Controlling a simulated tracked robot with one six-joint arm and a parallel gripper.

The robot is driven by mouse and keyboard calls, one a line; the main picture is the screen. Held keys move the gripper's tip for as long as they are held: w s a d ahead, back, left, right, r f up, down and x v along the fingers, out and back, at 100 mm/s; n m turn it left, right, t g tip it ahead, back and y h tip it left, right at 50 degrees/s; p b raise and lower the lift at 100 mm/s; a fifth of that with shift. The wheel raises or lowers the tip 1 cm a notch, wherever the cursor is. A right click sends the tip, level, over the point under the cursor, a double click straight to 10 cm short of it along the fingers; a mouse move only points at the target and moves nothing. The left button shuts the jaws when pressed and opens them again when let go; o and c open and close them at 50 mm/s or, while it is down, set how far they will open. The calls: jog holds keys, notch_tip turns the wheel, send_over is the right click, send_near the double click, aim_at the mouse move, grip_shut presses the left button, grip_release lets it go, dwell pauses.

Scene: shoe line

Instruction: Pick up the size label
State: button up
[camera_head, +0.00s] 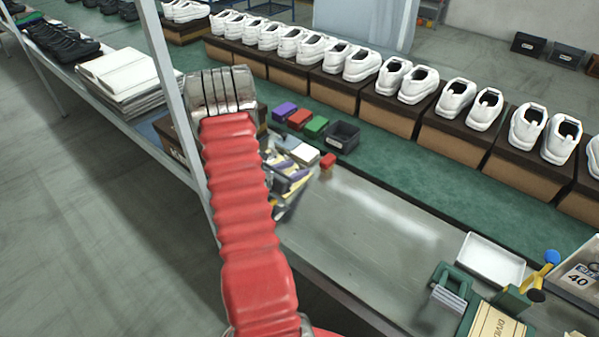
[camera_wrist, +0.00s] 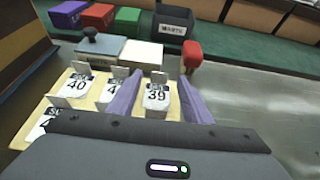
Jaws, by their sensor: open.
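Several white size labels stand on a pale yellow board, which shows in the wrist view (camera_wrist: 93,112). A label reading 39 (camera_wrist: 157,97) stands at the right, a partly hidden label (camera_wrist: 112,90) is in the middle, and a label reading 40 (camera_wrist: 77,87) is at the left. Another label (camera_wrist: 42,125) at the lower left is partly covered by my wrist. My gripper (camera_wrist: 160,78) is open, its two purple fingers on either side of the 39 label in the picture; I cannot tell whether they touch it. In the head view, my gripper (camera_head: 291,172) is over the label area, partly hidden by my arm.
Behind the labels are a blue-grey pad with a dark knob (camera_wrist: 100,46), a white block (camera_wrist: 142,55) and a red object (camera_wrist: 193,55). Purple, red and green boxes and a dark bin (camera_head: 342,136) stand beyond. Bare grey table (camera_head: 385,225) lies right; a white tray (camera_head: 492,259) is farther right.

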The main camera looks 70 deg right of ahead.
jog(key=shift+x, duration=1.1)
jog(key=c, duration=1.1)
jog(key=shift+r, duration=0.1)
jog(key=shift+c, duration=0.2)
notch_tip(320, 180, up, 10)
